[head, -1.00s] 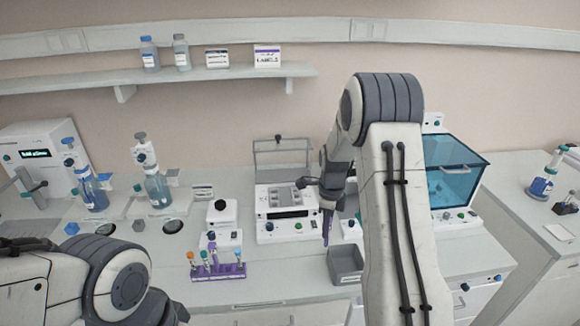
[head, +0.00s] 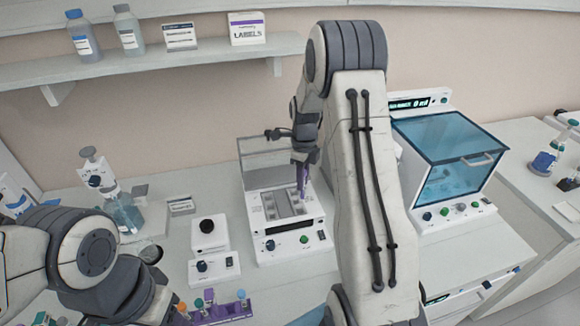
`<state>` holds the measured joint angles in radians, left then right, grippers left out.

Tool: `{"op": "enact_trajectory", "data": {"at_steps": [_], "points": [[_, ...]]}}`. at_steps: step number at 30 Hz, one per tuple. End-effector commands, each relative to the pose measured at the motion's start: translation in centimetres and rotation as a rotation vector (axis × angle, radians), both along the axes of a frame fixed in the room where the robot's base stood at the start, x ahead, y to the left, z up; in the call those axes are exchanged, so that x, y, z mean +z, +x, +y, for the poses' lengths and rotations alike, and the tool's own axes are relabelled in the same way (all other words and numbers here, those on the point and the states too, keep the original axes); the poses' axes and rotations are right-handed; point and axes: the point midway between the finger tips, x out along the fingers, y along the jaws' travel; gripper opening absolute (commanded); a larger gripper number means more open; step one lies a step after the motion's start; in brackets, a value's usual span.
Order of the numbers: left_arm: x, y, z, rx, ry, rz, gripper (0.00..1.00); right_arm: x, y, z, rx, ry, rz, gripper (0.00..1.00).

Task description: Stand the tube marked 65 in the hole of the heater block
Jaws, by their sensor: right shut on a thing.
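The heater block (head: 263,229) is a white box with a grey block on top, small knobs in front and a clear lid raised behind. My right gripper (head: 302,168) is shut on a purple tube (head: 302,184) that hangs roughly upright, its lower end over the right part of the grey block. I cannot tell whether the tube's end is in a hole or above it, and its mark is not readable. My left arm shows at the lower left, but its gripper does not show.
A purple rack (head: 232,310) with several tubes stands at the front, partly cut off. A small white device with a black top (head: 207,238) stands left of the heater block. A blue-lidded machine (head: 446,150) stands to the right. A shelf (head: 150,78) runs above.

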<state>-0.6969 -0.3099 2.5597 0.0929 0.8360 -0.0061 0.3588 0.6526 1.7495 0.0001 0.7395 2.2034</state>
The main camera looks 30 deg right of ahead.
Motion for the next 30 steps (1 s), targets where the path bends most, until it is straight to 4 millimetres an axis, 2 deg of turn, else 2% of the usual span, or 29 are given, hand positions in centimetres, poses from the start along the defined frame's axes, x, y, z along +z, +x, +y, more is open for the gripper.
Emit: {"op": "enact_trajectory", "data": {"at_steps": [8,21,30], "points": [[-0.8,0.0,0.0,0.001,0.0,0.0,0.5,-0.9,0.2,0.5,0.008,0.001,0.001,0.0],[-3.6,0.0,0.0,0.006,0.0,0.001,0.5,-4.5,0.1,0.3,0.005,0.001,-0.001,0.0],[-3.8,0.0,0.0,0.007,0.0,0.001,0.5,-4.8,0.1,0.2,0.004,0.001,-0.001,0.0]]}}
